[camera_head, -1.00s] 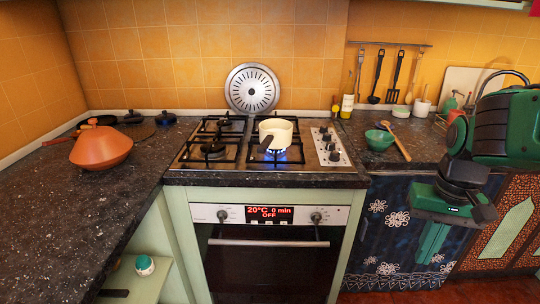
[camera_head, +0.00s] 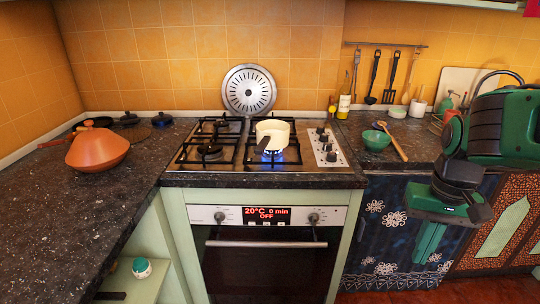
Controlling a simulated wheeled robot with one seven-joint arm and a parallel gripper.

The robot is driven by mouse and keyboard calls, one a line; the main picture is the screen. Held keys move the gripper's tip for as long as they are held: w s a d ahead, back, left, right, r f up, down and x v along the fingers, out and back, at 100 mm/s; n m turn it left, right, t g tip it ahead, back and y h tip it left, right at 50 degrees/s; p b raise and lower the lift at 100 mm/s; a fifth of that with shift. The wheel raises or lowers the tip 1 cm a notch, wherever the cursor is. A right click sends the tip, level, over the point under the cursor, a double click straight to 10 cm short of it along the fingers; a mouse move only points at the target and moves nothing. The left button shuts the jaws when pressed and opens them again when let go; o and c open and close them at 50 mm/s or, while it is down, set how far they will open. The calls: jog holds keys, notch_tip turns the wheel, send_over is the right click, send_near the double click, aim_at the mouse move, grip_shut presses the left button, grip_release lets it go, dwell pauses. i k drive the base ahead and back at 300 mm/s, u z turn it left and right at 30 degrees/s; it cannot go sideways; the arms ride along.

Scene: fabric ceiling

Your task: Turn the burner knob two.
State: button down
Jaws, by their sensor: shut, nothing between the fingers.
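The burner knobs (camera_head: 326,146) are several small black knobs in a row on the light panel at the right side of the hob (camera_head: 215,165). Which one is knob two cannot be told from any marking. A blue flame (camera_head: 291,153) burns under a cream pan (camera_head: 275,128) on the right side of the hob. My gripper (camera_head: 424,258) is green, shut and empty. It points down in front of the patterned blue cabinet, to the right of the stove and apart from the knobs.
A green bowl (camera_head: 375,140) and a wooden spoon (camera_head: 393,142) lie on the counter right of the knobs. An orange conical lid (camera_head: 97,148) sits on the left counter. The oven (camera_head: 265,259) has a handle across its front. Utensils hang on the back wall.

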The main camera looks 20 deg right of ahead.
aim_at(325, 147)
jog(key=u, duration=2.55)
jog(key=k, duration=0.95)
jog(key=z, duration=2.15)
jog(key=i, duration=0.75)
jog(key=u, duration=0.05)
